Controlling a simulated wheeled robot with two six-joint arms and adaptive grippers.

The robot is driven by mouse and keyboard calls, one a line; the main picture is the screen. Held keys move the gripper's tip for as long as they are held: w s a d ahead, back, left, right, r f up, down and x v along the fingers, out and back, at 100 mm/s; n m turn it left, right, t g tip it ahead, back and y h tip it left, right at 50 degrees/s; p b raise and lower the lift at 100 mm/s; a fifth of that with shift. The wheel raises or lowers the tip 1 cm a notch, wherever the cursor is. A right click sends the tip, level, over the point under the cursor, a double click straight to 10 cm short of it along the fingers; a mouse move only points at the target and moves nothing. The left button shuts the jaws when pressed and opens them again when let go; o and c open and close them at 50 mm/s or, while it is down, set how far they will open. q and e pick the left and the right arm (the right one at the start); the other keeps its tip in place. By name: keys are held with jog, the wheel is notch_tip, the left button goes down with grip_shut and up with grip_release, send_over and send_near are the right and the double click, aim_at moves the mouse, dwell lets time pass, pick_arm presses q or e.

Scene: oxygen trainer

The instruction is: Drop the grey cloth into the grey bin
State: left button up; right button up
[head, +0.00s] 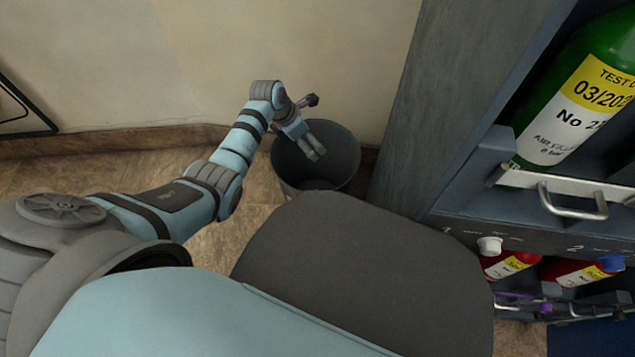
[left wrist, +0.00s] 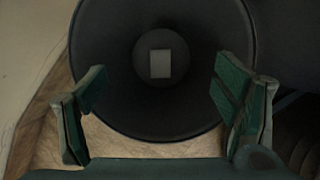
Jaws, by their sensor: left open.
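The grey bin (head: 343,153) stands on the floor against the wall, beside the cabinet. My left gripper (head: 317,152) is over the bin's mouth, open and empty. In the left wrist view the open fingers (left wrist: 160,98) are spread apart over the near part of the bin (left wrist: 105,55), and I look straight down into it. A small light grey rectangle, which looks like the grey cloth (left wrist: 160,64), lies at the bottom of the bin, apart from the fingers. The cloth cannot be made out in the head view. My right gripper is not in view.
A dark wooden cabinet (head: 425,110) stands close to the right of the bin. It holds a green cylinder (head: 580,95) behind a metal handle (head: 572,203), with red bottles (head: 510,265) lower down. The floor (head: 215,245) left of the bin is clear.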

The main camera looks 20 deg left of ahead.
pick_arm(q)
jog(key=v, duration=1.2)
